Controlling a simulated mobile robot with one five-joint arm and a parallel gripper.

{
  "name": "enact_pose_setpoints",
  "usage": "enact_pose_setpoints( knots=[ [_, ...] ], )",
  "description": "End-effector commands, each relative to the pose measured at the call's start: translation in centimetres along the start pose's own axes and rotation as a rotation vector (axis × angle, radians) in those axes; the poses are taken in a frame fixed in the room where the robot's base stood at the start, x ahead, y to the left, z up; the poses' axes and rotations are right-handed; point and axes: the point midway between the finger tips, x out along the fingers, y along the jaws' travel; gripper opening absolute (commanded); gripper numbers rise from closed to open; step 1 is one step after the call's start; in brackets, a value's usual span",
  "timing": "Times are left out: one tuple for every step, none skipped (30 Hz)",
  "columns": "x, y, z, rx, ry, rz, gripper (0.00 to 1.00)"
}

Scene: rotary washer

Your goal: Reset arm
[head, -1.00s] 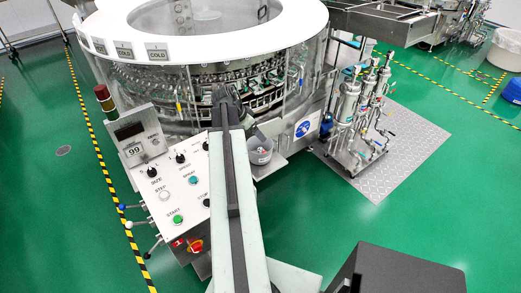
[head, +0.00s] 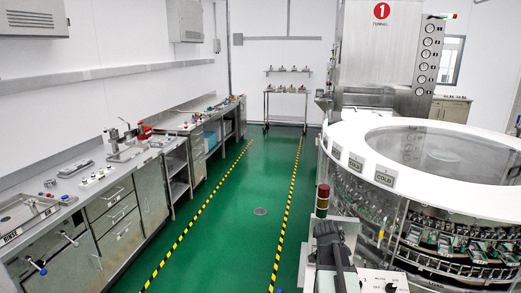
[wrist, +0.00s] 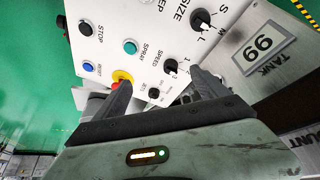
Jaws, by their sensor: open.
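My gripper (wrist: 160,92) is open, with its two fingers apart at the middle of the wrist view and nothing between them. Beyond the fingers is the washer's white control panel (wrist: 112,48), with a black STOP button (wrist: 86,28), a teal SPRAY button (wrist: 130,47) and black knobs. A red and yellow emergency stop (wrist: 122,76) shows beside the left finger, partly hidden by it. In the head view my arm (head: 333,255) is at the bottom, close to the panel (head: 384,281), which is mostly cut off. The gap between fingers and panel is hard to judge.
The round rotary washer (head: 340,141) stands at the right, with a signal lamp post (head: 321,210) in front. Steel counters (head: 125,210) line the left wall. A green floor aisle (head: 232,225) between striped tapes is clear, leading to a wheeled rack (head: 286,103).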

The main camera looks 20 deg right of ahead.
Motion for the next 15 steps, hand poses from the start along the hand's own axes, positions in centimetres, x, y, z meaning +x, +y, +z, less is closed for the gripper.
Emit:
enact_pose_setpoints(
  knots=[
    [-1.6,-2.0,3.9,-0.083,-0.021,-0.03,0.83],
    [-2.6,-3.1,6.2,-0.136,-0.036,-0.047,0.83],
    [-3.8,-4.3,9.2,-0.211,-0.055,-0.069,0.83],
    [-4.8,-5.1,11.5,-0.27,-0.072,-0.085,0.83],
    [-5.7,-5.7,13.8,-0.332,-0.087,-0.1,0.83],
    [-6.9,-6.3,16.8,-0.416,-0.109,-0.12,0.83],
    [-7.8,-6.6,19.0,-0.481,-0.125,-0.135,0.83],
    [-8.7,-6.8,21.2,-0.548,-0.141,-0.15,0.83],
    [-9.9,-6.8,24.0,-0.639,-0.165,-0.169,0.83],
    [-10.7,-6.8,26.0,-0.71,-0.181,-0.184,0.83],
    [-11.5,-6.5,28.0,-0.782,-0.2,-0.198,0.83],
    [-12.5,-6.0,30.4,-0.884,-0.225,-0.218,0.83],
    [-13.2,-5.5,32.1,-0.964,-0.247,-0.233,0.83],
    [-13.8,-4.8,33.5,-1.051,-0.271,-0.249,0.83],
    [-14.1,-3.9,34.5,-1.154,-0.304,-0.27,0.83]
  ],
)
